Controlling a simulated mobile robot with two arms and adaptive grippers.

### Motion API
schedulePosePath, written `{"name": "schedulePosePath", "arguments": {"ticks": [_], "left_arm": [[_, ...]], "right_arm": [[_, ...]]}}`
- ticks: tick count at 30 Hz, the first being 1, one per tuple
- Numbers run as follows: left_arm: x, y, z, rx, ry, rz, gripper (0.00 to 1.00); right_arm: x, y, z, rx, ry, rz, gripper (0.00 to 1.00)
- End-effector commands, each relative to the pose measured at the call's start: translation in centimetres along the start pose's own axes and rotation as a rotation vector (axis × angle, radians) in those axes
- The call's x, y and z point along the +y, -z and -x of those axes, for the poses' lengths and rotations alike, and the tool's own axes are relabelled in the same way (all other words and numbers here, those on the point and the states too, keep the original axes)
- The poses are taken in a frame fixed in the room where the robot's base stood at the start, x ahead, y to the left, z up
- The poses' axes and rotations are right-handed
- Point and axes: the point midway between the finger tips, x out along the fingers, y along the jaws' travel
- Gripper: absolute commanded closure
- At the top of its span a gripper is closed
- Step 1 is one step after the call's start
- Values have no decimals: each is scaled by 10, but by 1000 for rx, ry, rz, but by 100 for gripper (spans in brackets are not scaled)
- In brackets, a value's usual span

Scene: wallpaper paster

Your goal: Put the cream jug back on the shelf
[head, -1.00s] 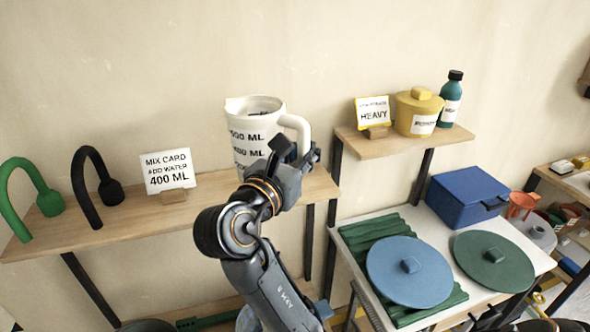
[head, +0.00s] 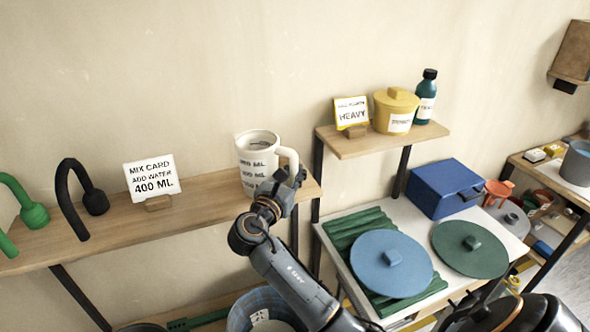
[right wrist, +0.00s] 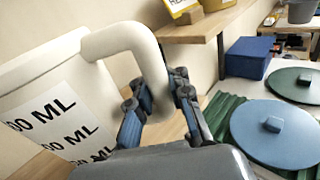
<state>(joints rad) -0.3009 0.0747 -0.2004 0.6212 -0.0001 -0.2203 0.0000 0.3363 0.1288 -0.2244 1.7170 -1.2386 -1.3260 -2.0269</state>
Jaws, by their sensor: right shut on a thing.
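The cream jug (head: 256,158), with black ML markings, is upright at the right end of the long wooden shelf (head: 215,197). I cannot tell whether its base touches the shelf. My right gripper (head: 287,180) is shut on the jug's handle, on the jug's right side. In the right wrist view the jug (right wrist: 50,105) fills the left side, and the fingers (right wrist: 160,100) close around the lower part of its handle. The jug's lower right side is partly hidden by my gripper in the head view. My left gripper is not in view.
A mix card (head: 151,177) stands left of the jug, with black (head: 72,200) and green (head: 30,215) hooked tools beyond it. A higher shelf (head: 370,143) at right holds a HEAVY card, yellow pot and teal bottle. Below it, a table carries a blue box (head: 450,188) and round lids.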

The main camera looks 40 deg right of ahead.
Motion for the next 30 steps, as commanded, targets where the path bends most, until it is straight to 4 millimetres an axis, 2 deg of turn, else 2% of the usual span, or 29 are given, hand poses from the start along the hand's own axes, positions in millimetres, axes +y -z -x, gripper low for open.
{"name": "schedulePosePath", "arguments": {"ticks": [12, 13, 16, 17, 27, 30], "left_arm": [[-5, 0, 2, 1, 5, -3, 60], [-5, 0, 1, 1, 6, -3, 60], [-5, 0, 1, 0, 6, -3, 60], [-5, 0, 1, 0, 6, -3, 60], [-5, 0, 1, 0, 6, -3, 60], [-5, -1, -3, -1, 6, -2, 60]], "right_arm": [[0, 6, 0, -2, -1, -1, 100], [0, 7, 0, -1, -1, 0, 82], [0, 6, 1, -1, -1, 0, 62], [0, 6, 1, -1, -1, 0, 59], [0, 3, 1, -2, -1, -2, 59], [1, 5, 11, -1, -4, -1, 59]]}}
